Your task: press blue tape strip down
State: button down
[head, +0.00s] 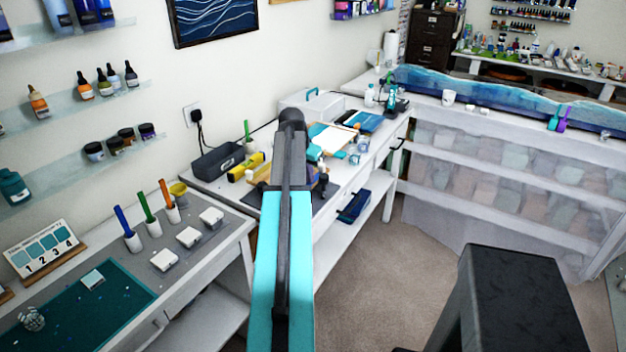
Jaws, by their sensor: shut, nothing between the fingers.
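My arm rises through the middle of the head view and covers part of the white workbench (377,148). My gripper's fingers are hidden behind the arm's links, so I cannot see them or what they are near. I cannot pick out the blue tape strip for certain. A pale panel (333,139) lies on the bench just right of my arm, with small teal pieces (315,152) beside it. A flat blue item (368,121) lies farther back on the bench.
A yellow tool (240,170) and a dark grey box (221,161) are left of my arm. A nearer table holds a teal cutting mat (75,318) and several white blocks. A blue bin (353,206) sits on the lower shelf. A black stool-like block (510,290) stands at front right. Carpet is open between.

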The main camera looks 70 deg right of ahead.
aim_at(317, 176)
jog(key=shift+d, duration=0.2)
dwell(0.3)
jog(key=shift+s+d, duration=0.25)
jog(key=shift+d, duration=0.35)
jog(key=shift+d+f, duration=0.15)
jog(key=shift+d, duration=0.05)
jog(key=shift+s+d, duration=0.1)
jog(key=shift+d, duration=0.1)
jog(key=shift+s+d, duration=0.25)
jog(key=shift+d, duration=0.6)
jog(key=shift+r, duration=0.2)
jog(key=shift+r+p, duration=1.45)
jog(key=shift+r, duration=1)
